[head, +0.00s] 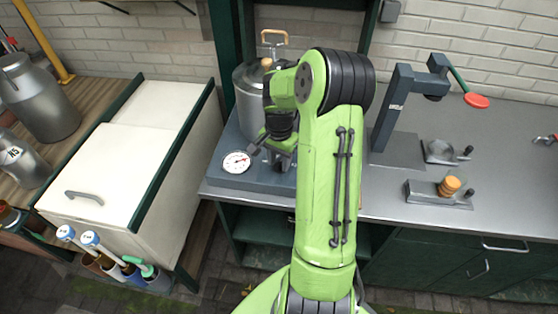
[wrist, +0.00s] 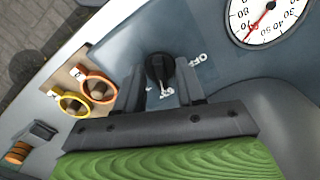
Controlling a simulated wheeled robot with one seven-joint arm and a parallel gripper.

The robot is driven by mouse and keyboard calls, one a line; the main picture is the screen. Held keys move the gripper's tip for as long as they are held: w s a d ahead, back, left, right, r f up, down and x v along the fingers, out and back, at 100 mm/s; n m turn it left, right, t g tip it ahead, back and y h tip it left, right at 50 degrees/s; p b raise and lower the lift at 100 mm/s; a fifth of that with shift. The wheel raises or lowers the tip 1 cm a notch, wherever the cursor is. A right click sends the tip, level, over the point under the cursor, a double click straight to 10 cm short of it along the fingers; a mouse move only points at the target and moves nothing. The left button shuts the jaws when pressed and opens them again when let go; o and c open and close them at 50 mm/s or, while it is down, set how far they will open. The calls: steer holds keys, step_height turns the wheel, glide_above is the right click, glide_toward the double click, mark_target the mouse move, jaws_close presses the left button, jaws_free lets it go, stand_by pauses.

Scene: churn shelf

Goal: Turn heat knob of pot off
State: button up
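The heat knob (wrist: 160,72) is small and black, on the blue-grey base panel in the wrist view. A white OFF label (wrist: 198,60) is printed to its right, and another white mark (wrist: 167,92) lies just below it. The knob's narrow end appears to point down toward that lower mark, not at OFF. My gripper (wrist: 161,82) is open, with one finger on each side of the knob and gaps showing. In the head view the metal pot (head: 250,103) stands on the base (head: 275,181), partly behind my arm. The knob is hidden there by my gripper (head: 270,150).
A round dial gauge (head: 236,162) is on the base's front left; it also shows in the wrist view (wrist: 265,20). Two orange and yellow rings (wrist: 85,95) lie at the left of the wrist view. A white chest (head: 105,175) stands left. A grey stand (head: 395,105) is right.

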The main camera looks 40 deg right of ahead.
steer(key=shift+c, duration=0.4)
jaws_close()
steer(key=shift+n, duration=0.3)
steer(key=n, duration=0.3)
steer(key=shift+n, duration=0.3)
steer(key=n, duration=0.4)
steer(key=shift+s+d+n, duration=0.1)
steer(key=shift+n, duration=0.2)
steer(key=n, duration=0.4)
steer(key=shift+d, duration=0.1)
steer(key=n, duration=0.5)
steer(key=shift+d, duration=0.1)
